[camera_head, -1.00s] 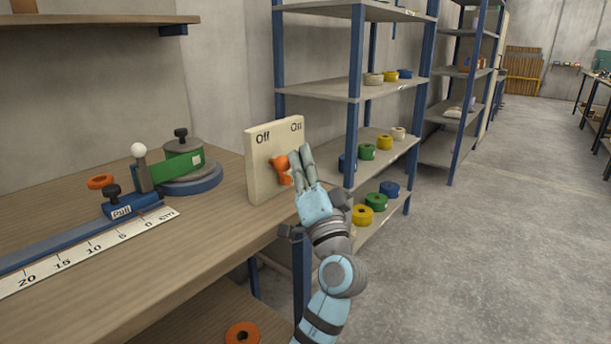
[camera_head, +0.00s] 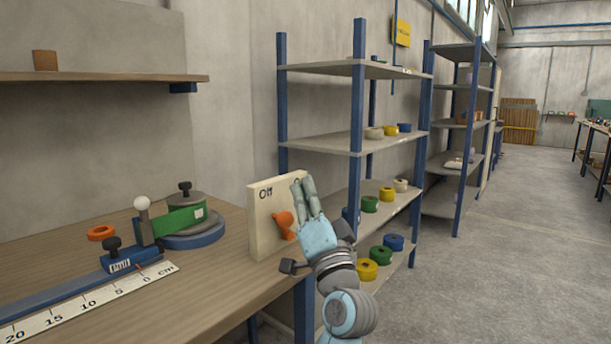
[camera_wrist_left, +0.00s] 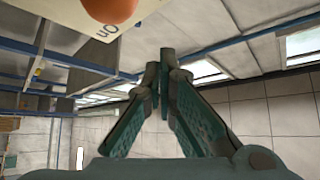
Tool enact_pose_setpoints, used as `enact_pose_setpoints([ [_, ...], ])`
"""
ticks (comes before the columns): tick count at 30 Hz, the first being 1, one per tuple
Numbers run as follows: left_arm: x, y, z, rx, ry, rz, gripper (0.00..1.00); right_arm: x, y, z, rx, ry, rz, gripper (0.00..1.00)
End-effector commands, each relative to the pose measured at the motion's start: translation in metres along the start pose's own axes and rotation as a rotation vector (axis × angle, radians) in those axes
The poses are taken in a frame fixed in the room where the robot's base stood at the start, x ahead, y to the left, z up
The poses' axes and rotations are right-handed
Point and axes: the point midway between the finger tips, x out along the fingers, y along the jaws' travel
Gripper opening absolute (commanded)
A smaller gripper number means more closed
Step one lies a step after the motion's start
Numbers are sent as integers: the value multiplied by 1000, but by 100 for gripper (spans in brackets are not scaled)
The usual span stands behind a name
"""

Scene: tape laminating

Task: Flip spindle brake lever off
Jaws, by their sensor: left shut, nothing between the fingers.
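The brake lever (camera_head: 285,224) is a small orange handle on an upright cream panel (camera_head: 262,232) at the right end of the bench. It leans up and to the left. The "Off" label shows at the panel's upper left; my fingers cover the upper right. My left gripper (camera_head: 303,181) is shut and empty, fingers pointing up, beside the lever with its tips higher than it. I cannot tell whether they touch. In the left wrist view the closed fingertips (camera_wrist_left: 166,58) are apart from the orange lever (camera_wrist_left: 109,8), and an "On" label shows. My right gripper is not in view.
The wooden bench (camera_head: 210,262) holds a blue slide with a scale (camera_head: 90,305), a green arm on a round base (camera_head: 186,220) and an orange ring (camera_head: 101,232). A shelf rack with tape rolls (camera_head: 370,204) stands behind the panel. Open floor lies to the right.

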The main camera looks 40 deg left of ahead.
Motion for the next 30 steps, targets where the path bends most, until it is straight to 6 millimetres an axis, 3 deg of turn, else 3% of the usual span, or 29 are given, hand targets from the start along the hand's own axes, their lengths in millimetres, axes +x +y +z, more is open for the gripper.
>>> enact_pose_setpoints([
  [4,16,-21,-16,-4,0,-2,0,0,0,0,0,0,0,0],
  [10,26,-35,-28,0,-1,0,0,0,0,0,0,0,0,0],
  [27,27,-35,-28,-2,0,1,0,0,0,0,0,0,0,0],
  [30,27,-28,-38,-98,39,28,0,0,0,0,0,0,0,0],
])
